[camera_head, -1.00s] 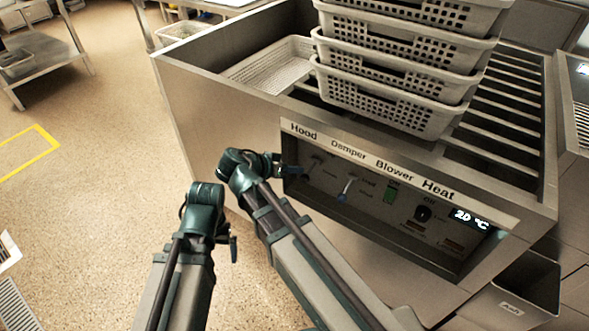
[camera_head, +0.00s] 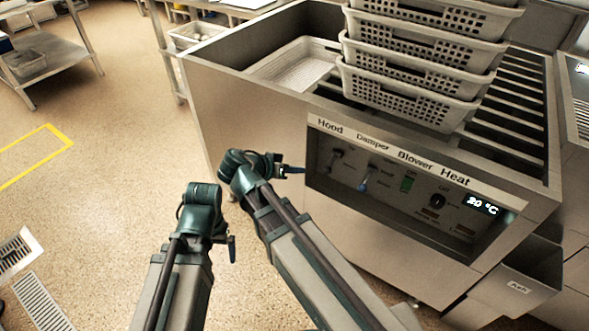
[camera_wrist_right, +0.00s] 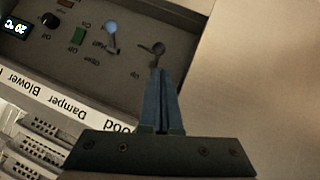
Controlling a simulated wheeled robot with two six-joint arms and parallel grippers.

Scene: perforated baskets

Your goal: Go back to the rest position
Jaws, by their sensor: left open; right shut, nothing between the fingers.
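My right gripper (camera_head: 292,170) is in front of the left end of the machine's control panel (camera_head: 385,205). Its blue fingers also show in the right wrist view (camera_wrist_right: 162,103), shut together with nothing between them. The grey Hood switch (camera_wrist_right: 157,52) lies beyond the fingertips there, with the blue-tipped Damper lever (camera_wrist_right: 111,30) beside it. My left gripper (camera_head: 232,248) hangs low over the floor, left of the machine, open and mostly hidden by its own wrist. It holds nothing that I can see.
The steel machine (camera_head: 240,110) fills the right, with stacked perforated baskets (camera_head: 405,95) and a shallow tray (camera_head: 298,66) on top. An Ash bin (camera_head: 520,285) sticks out at lower right. Open floor (camera_head: 110,175) lies to the left, with a steel table (camera_head: 60,50) beyond.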

